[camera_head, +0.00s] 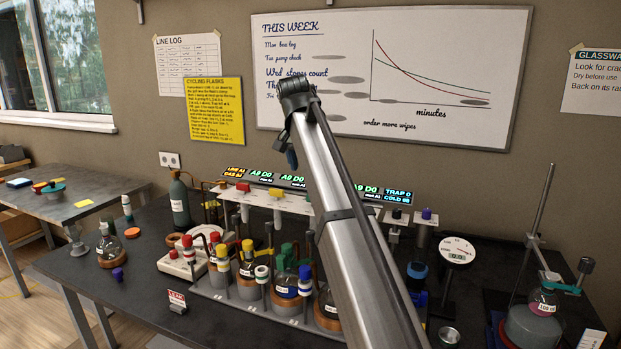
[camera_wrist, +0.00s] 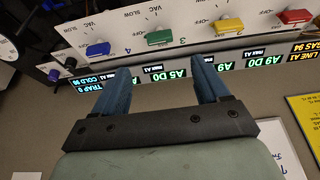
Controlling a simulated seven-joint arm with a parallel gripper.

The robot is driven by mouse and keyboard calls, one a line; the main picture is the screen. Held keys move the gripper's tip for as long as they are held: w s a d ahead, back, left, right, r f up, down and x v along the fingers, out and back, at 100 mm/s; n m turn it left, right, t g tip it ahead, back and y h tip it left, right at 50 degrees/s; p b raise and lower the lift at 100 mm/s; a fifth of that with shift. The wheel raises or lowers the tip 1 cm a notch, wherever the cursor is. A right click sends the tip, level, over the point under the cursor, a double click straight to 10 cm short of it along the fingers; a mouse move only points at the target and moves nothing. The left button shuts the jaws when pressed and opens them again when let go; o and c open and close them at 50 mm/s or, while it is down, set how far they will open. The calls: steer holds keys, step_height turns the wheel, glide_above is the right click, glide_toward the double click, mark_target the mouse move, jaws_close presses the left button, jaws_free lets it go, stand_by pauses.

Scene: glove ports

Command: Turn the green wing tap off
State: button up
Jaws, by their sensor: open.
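The green wing tap (camera_wrist: 160,37) is on the pale tap panel (camera_wrist: 190,48) in the wrist view, beside the printed number 3. Its handle lies roughly along the panel's length. Dial words such as VAC, SLOW and OFF are printed around the taps, but I cannot tell which one the green handle points to. My gripper (camera_wrist: 160,66) is open and empty. Its two blue fingers are spread either side of the green tap in the picture, apart from it and short of the panel. In the head view my arm hides the green tap.
A blue tap (camera_wrist: 98,49) sits on one side of the green one, and a yellow tap (camera_wrist: 229,25) and red tap (camera_wrist: 296,16) on the other. Lit displays (camera_head: 293,181) run behind the panel. Several capped flasks (camera_head: 247,270) crowd the bench in front.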

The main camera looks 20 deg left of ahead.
steer(key=v, duration=0.3)
steer(key=shift+f, duration=0.1)
stand_by(0.4)
